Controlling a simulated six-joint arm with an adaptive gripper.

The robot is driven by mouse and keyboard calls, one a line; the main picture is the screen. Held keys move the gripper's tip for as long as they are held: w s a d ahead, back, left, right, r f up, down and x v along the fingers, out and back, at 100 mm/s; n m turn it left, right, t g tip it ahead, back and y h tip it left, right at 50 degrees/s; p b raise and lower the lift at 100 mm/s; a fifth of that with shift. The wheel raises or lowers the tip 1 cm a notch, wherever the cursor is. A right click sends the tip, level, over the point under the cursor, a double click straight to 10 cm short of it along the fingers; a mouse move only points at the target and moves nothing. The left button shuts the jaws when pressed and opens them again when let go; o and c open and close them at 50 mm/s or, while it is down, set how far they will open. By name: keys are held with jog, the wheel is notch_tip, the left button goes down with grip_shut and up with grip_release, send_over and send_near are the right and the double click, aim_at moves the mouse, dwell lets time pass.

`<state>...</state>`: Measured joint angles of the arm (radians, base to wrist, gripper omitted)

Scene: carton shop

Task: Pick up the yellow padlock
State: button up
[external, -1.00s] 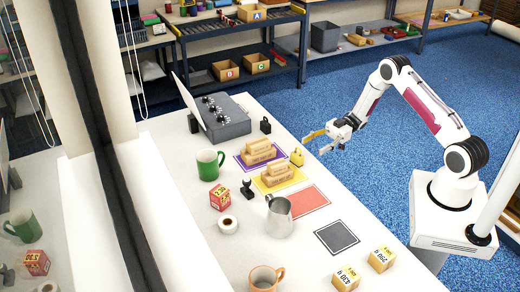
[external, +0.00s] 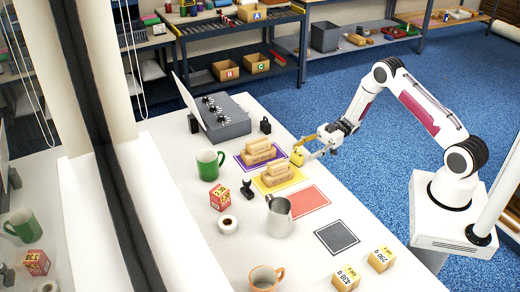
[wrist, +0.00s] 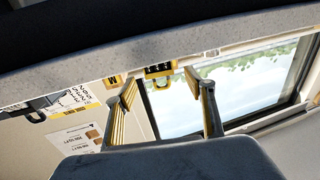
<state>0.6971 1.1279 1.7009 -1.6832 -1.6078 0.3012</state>
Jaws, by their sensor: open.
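The yellow padlock (external: 297,157) stands on the white table beside the boxes on the purple and yellow mats, partly hidden by my gripper. My gripper (external: 305,151) is right at it, with its fingers open. In the wrist view, which looks upside down, my open fingers (wrist: 162,88) spread left and right. A yellow padlock with dark dials (wrist: 158,71) shows in the gap between the fingertips, its shackle pointing down in the picture. No finger visibly touches it; I cannot tell how deep it is between them.
Stacked cartons stand on the purple mat (external: 242,165) and yellow mat (external: 258,189). A black padlock (external: 265,126) and grey control box (external: 226,122) are farther back. A metal jug (external: 279,217) stands nearer. The red mat (external: 303,203) and grey mat (external: 337,238) are bare.

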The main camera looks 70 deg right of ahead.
jog(key=shift+x, duration=1.35)
jog(key=shift+c, duration=0.3)
jog(key=c, duration=1.4)
jog(key=shift+r, duration=0.1)
jog(key=shift+r, duration=4.9)
